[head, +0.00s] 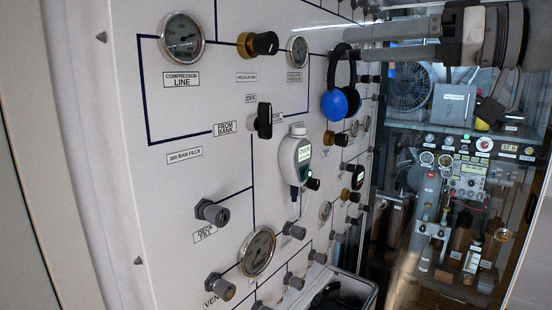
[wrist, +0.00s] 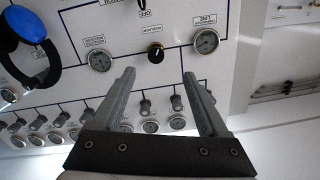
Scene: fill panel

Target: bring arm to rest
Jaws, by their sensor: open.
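My gripper (head: 348,44) is at the top right in the head view, its two long grey fingers pointing left across the panel's upper part. In the wrist view my gripper (wrist: 158,73) has its fingers spread apart with nothing between them. Beyond the fingertips, the grey-white fill panel (wrist: 125,45) shows a black knob (wrist: 155,52) between two round gauges. I cannot tell the exact gap between the fingertips and the panel. The panel (head: 190,130) fills the left and middle of the head view.
Blue ear defenders (head: 341,104) hang at the panel just below my gripper; they also show in the wrist view (wrist: 27,24). A grey handheld meter (head: 295,158) with a green screen is on the panel. Knobs and fittings stick out. A glass-fronted cabinet (head: 400,180) stands at right.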

